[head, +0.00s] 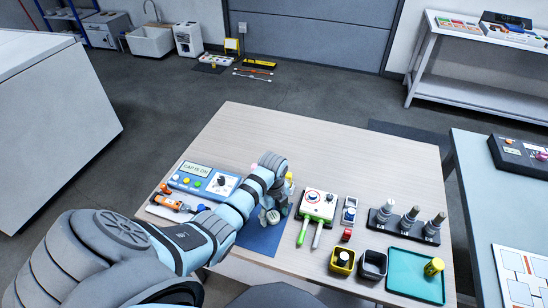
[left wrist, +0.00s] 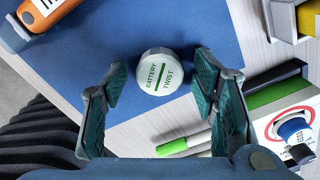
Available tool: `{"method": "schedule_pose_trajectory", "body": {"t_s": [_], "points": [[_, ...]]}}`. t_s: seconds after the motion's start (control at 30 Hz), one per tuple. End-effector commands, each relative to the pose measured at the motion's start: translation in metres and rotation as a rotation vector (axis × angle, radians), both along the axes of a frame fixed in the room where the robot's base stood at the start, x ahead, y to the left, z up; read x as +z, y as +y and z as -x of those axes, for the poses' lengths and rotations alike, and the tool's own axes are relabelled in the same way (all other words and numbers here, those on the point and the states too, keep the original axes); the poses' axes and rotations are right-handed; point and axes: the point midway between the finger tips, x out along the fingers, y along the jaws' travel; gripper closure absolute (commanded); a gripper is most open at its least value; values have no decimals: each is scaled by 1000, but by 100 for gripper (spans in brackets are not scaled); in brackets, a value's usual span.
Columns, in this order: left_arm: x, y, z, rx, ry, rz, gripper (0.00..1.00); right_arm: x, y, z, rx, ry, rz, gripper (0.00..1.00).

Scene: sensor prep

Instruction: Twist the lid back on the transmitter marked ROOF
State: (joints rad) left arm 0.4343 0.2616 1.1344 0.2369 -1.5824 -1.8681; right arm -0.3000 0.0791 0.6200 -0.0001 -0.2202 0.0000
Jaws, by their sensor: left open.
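A white round lid (left wrist: 160,72) printed BATTERY and TWIST, with a green line, is over the blue mat (left wrist: 105,40) in the left wrist view. Whether a transmitter body is under it, I cannot tell. My left gripper (left wrist: 172,82) is open, its fingers on either side of the lid's near edge with gaps showing. In the head view the left gripper (head: 273,214) is low over the blue mat (head: 262,238); the lid is hidden there. Several grey cylindrical units (head: 411,219) stand in a black rack; I cannot read ROOF on any. My right gripper is not in view.
A CAP IS ON panel (head: 196,169) and orange tool (head: 166,203) are left. Yellow bin (head: 341,262), black bin (head: 373,264) and teal tray (head: 402,283) are at front right.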

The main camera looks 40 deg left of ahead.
Motion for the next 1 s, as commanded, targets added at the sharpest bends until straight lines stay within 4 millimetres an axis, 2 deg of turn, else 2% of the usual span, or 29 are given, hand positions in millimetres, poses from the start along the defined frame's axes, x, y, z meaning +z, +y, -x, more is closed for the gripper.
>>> {"method": "schedule_pose_trajectory", "body": {"t_s": [0.7,0.73,0.93,1.0], "points": [[1,-1,0,0,-1,-1,47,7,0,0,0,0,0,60],[1,-1,0,0,-1,-1,48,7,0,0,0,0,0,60],[1,-1,0,0,-1,0,79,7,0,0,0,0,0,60],[1,-1,0,0,-1,0,80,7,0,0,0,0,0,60]]}}
